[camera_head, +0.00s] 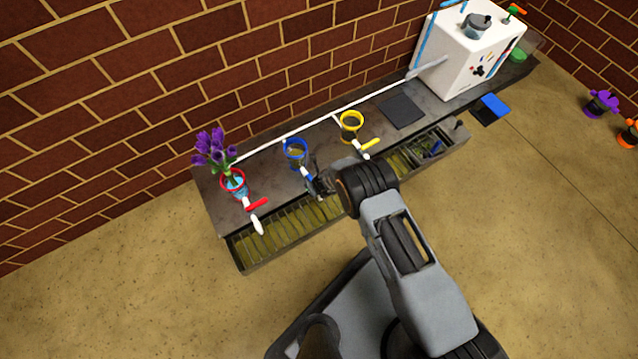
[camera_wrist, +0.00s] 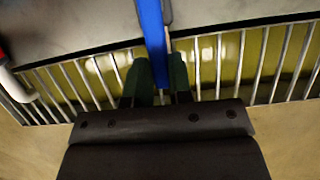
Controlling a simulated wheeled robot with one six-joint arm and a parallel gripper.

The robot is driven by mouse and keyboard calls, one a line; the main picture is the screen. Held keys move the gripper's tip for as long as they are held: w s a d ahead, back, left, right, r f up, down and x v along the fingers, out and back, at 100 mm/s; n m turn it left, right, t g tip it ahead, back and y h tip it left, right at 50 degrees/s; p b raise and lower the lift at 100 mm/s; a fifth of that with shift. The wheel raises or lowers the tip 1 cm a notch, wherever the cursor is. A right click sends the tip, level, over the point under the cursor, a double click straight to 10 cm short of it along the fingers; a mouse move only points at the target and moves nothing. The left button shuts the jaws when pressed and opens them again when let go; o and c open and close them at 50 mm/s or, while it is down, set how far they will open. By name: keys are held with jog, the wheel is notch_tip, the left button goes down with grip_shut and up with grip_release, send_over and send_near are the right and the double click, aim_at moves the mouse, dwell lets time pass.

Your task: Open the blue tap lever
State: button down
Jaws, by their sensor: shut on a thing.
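The blue tap lever (camera_wrist: 152,32) runs down between the fingers of my gripper (camera_wrist: 160,88) in the wrist view. The fingers are shut on the lever. In the head view my gripper (camera_head: 322,187) is at the front of the counter, below the blue-rimmed vase (camera_head: 296,150). There the lever is mostly hidden by the gripper. The white spout of the blue tap (camera_head: 305,172) shows just above the gripper. I cannot tell how far the lever is turned.
A red tap lever (camera_head: 257,204) is to the left, by a red-rimmed vase with purple flowers (camera_head: 212,148). A yellow tap lever (camera_head: 370,144) is to the right, below a yellow-rimmed vase (camera_head: 351,124). A slatted trough (camera_head: 270,233) runs along the front. A white machine (camera_head: 468,50) stands far right.

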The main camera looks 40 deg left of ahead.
jog(key=shift+s+a+r, duration=0.15)
jog(key=shift+a, duration=0.1)
jog(key=c, duration=1.2)
grip_release()
jog(key=shift+c, duration=0.2)
jog(key=shift+o, duration=1.1)
jog(key=shift+d, duration=0.2)
jog(key=shift+w, duration=0.2)
jog(key=shift+b+v, duration=1.1)
jog(key=shift+v, duration=0.45)
jog(key=v, duration=1)
jog(key=shift+d+r, duration=0.2)
jog(key=shift+r, duration=0.1)
